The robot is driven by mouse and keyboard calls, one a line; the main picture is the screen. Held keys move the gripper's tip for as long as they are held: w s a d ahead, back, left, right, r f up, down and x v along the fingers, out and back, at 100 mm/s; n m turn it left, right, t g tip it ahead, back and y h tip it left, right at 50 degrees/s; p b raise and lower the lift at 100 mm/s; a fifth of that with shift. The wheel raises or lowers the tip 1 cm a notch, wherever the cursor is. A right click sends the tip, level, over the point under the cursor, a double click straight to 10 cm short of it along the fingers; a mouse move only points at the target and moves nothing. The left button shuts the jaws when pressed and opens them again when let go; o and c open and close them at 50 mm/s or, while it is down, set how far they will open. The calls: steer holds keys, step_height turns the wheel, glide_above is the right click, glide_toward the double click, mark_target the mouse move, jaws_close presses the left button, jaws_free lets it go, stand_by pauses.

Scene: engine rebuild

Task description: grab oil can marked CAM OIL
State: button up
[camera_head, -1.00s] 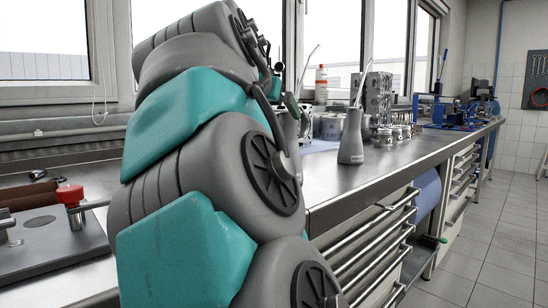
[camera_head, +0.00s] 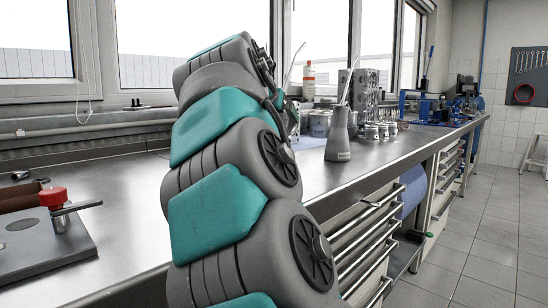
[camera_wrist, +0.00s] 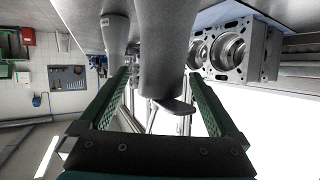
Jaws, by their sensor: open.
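A grey conical oil can (camera_head: 338,140) with a thin spout stands upright on the steel bench in the head view. Its small label is too small to read. A second thin spout rises behind my arm, its can mostly hidden. In the wrist view, which is upside down, one grey can (camera_wrist: 160,45) fills the middle, between the green fingers of my gripper (camera_wrist: 158,74). A second grey can (camera_wrist: 116,32) stands just to its left, outside the fingers. My gripper is open; I cannot tell whether a finger touches the middle can. I read no CAM OIL marking.
A metal engine block (camera_head: 364,88) and several small metal parts (camera_head: 378,131) stand beyond the can. The wrist view shows a block with round bores (camera_wrist: 230,50) close on the right. A red-knobbed fixture (camera_head: 55,205) sits on the left.

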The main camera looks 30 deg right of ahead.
jaws_close()
stand_by(0.7)
